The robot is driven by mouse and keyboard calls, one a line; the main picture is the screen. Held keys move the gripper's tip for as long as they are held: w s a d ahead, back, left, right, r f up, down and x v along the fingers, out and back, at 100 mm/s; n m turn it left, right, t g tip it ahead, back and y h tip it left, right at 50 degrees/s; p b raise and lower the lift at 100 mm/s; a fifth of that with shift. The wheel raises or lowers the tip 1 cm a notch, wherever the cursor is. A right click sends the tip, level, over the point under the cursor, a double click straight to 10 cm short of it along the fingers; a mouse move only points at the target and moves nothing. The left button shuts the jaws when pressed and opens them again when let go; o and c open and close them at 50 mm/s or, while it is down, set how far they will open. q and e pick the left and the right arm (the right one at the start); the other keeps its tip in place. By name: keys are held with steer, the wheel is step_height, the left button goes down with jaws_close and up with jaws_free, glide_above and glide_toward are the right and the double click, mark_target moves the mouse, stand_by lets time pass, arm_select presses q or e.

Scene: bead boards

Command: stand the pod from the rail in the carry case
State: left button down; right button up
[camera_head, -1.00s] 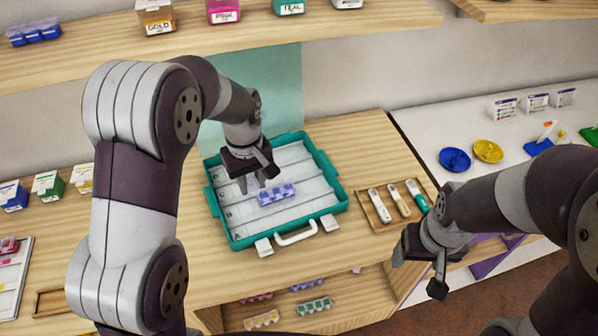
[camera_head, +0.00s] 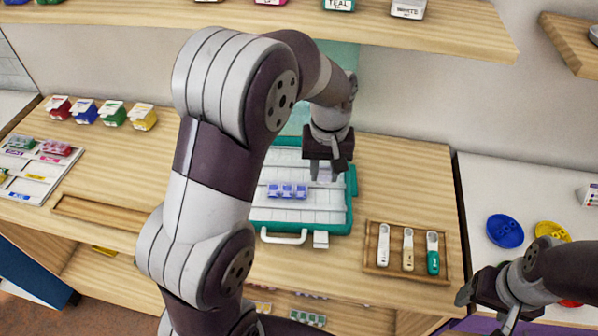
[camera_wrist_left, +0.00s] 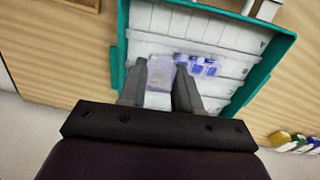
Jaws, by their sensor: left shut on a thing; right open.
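The teal carry case (camera_head: 351,212) lies open on the wooden counter, with pale ribbed rows inside; it also shows in the left wrist view (camera_wrist_left: 268,72). My left gripper (camera_head: 323,172) is over the case's right part, shut on a translucent pale lilac pod (camera_wrist_left: 160,74). The fingers hide part of this pod, and I cannot tell whether it touches the case floor. A blue-violet pod (camera_head: 287,190) sits in the case, just left of the gripper; it also shows in the left wrist view (camera_wrist_left: 198,65). My right gripper (camera_head: 486,311) is open and empty at the lower right.
A wooden tray (camera_head: 372,262) with three slim tools stands right of the case. A blue dish (camera_head: 505,231) and a yellow dish (camera_head: 552,233) are on the white table. An empty wooden tray (camera_head: 110,213) and several small colored boxes are at the left. A shelf (camera_head: 440,35) runs above.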

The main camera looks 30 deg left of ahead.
arm_select(q)
steer(key=w+a+f, duration=0.2)
steer(key=w, duration=0.1)
steer(key=w+a+f+p, duration=0.1)
steer(key=w+a+f, duration=0.1)
steer(key=w+a+f+p, duration=0.1)
steer(key=w+a+f, duration=0.2)
steer(key=shift+w, duration=0.3)
step_height(320, 180, down, 4)
steer(key=shift+r+p, duration=0.2)
steer(key=shift+p, duration=0.15)
steer(key=shift+f, duration=0.1)
